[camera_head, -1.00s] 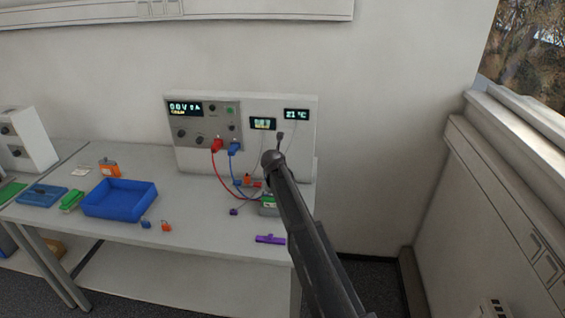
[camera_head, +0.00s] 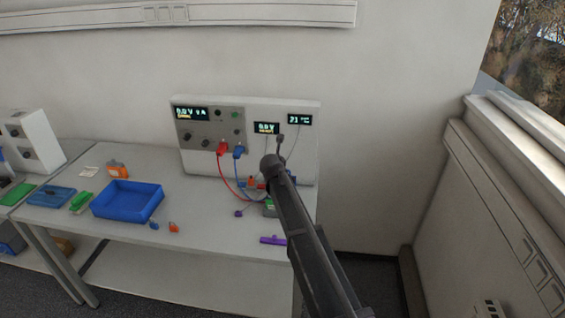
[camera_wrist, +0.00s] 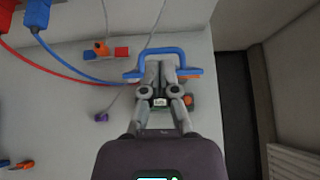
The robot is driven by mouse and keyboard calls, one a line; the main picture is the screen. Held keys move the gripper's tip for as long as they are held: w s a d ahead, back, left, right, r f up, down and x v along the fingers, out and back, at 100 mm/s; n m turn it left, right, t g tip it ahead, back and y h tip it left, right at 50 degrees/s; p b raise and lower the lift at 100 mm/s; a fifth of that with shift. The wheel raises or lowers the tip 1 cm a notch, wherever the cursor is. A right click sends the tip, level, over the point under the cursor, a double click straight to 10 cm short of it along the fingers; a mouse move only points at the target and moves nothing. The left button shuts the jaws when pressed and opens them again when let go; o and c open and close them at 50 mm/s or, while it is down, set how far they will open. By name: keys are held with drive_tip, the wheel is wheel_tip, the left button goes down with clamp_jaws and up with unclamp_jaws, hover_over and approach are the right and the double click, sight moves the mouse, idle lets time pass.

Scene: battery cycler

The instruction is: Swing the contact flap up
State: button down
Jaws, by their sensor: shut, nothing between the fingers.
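A blue U-shaped bar (camera_wrist: 166,50), which looks like the contact flap's handle, spans above my gripper's fingertips in the wrist view. Its two ends sit by the fixture on the bench. My gripper (camera_wrist: 160,66) is shut and empty, its fingertips within the bar's outline. I cannot tell whether they touch it. Part of a dark and green device (camera_wrist: 160,103) shows between the fingers, with an orange part (camera_wrist: 188,100) at its right.
The cycler (camera_head: 211,128), with red and blue plugs, stands behind on the bench. Red and blue cables run left of the fixture. A purple piece (camera_head: 272,240) lies near the front edge. A blue tray (camera_head: 127,214) stands left.

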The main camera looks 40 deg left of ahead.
drive_tip(key=shift+s+d+r+p, duration=0.2)
drive_tip(key=shift+s+r+p, duration=0.15)
drive_tip(key=shift+r+p, duration=0.3)
drive_tip(key=shift+s+d+r+p, duration=0.25)
drive_tip(key=shift+s+r+p, duration=0.15)
drive_tip(key=shift+r+p, duration=0.25)
drive_tip(key=shift+s+d+r+p, duration=0.2)
drive_tip(key=shift+s+r+p, duration=0.25)
drive_tip(key=shift+r, duration=0.35)
drive_tip(key=shift+w, duration=0.1)
